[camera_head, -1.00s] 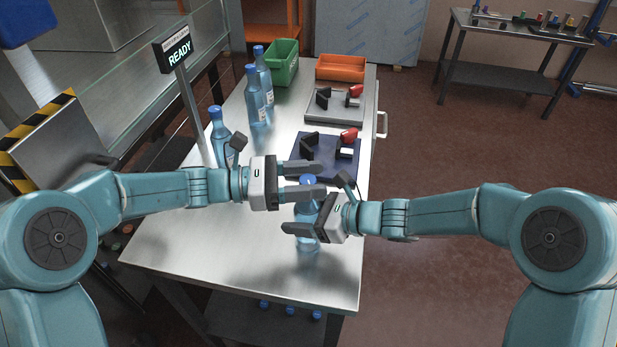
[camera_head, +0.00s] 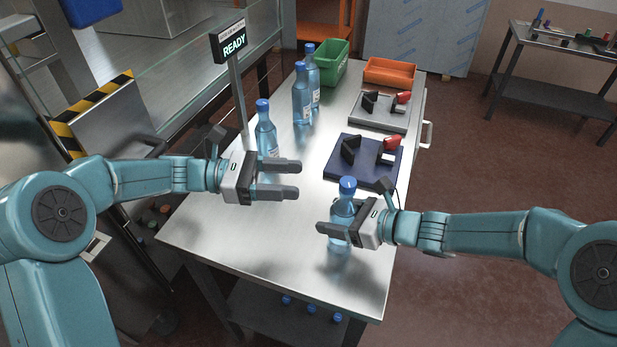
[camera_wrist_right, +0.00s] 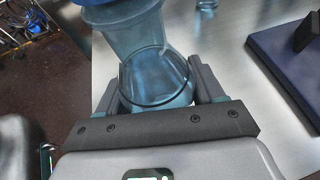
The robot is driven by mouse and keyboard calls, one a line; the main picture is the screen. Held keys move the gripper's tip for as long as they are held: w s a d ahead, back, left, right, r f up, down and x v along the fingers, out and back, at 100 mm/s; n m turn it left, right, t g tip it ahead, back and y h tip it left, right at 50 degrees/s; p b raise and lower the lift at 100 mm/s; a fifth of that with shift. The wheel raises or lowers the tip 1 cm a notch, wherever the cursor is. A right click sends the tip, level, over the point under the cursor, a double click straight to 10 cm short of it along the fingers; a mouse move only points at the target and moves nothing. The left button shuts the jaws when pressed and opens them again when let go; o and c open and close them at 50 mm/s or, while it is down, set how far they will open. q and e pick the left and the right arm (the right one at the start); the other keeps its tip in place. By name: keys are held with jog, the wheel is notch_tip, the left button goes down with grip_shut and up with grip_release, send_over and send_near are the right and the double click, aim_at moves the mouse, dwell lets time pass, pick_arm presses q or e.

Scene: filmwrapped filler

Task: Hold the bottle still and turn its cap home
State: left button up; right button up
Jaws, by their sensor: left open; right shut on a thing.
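A clear blue bottle (camera_head: 341,212) with a blue cap (camera_head: 347,185) stands upright near the front right of the steel table. My right gripper (camera_head: 338,230) is shut on the bottle's body from the right. In the right wrist view the bottle (camera_wrist_right: 152,75) sits between both fingers, with the blue cap cut off at the top edge. The cap is on the neck; I cannot tell how tight it is. My left gripper (camera_head: 297,181) is open and empty, to the left of the cap and apart from it, its fingers pointing right.
Several capped bottles (camera_head: 266,130) stand along the table's left side. A dark blue fixture (camera_head: 340,168) and a grey fixture (camera_head: 374,117) with red handles lie behind the held bottle. Green (camera_head: 335,55) and orange (camera_head: 392,76) bins stand at the back. The table's front (camera_head: 230,235) is clear.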

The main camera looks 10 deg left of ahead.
jog(key=shift+r, duration=0.1)
dwell(0.3)
jog(key=o, duration=1.3)
jog(key=shift+c, duration=0.2)
jog(key=shift+d, duration=0.1)
